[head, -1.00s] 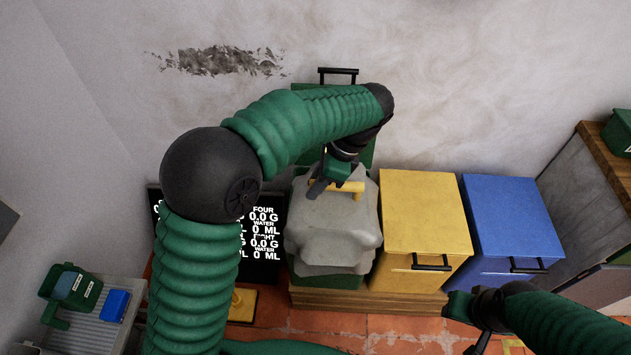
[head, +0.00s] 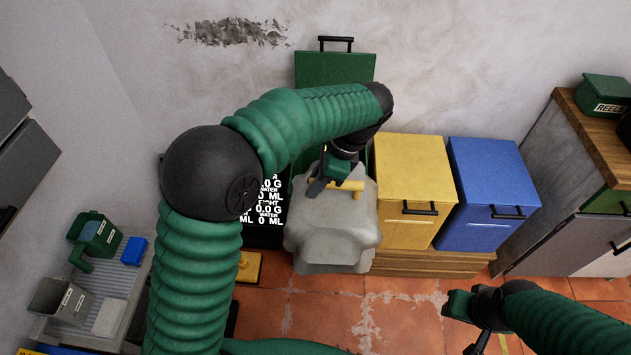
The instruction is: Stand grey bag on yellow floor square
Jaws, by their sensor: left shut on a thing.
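The grey bag (head: 330,228), lumpy with a yellow handle, hangs in the middle of the head view. My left gripper (head: 335,184) is shut on its handle and holds it in front of the open green bin. My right gripper (head: 462,322) is at the lower right, apart from the bag; whether its jaws are open is unclear. A short yellow strip (head: 503,343) shows on the floor beside my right arm. I cannot tell whether it belongs to the yellow floor square, as my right arm covers that area.
The green bin (head: 335,68) has its lid up. Yellow (head: 411,180) and blue (head: 493,190) bins stand to its right on a wooden plinth (head: 425,263). A black display (head: 262,215) is at left. The tiled floor (head: 320,310) in front is largely clear.

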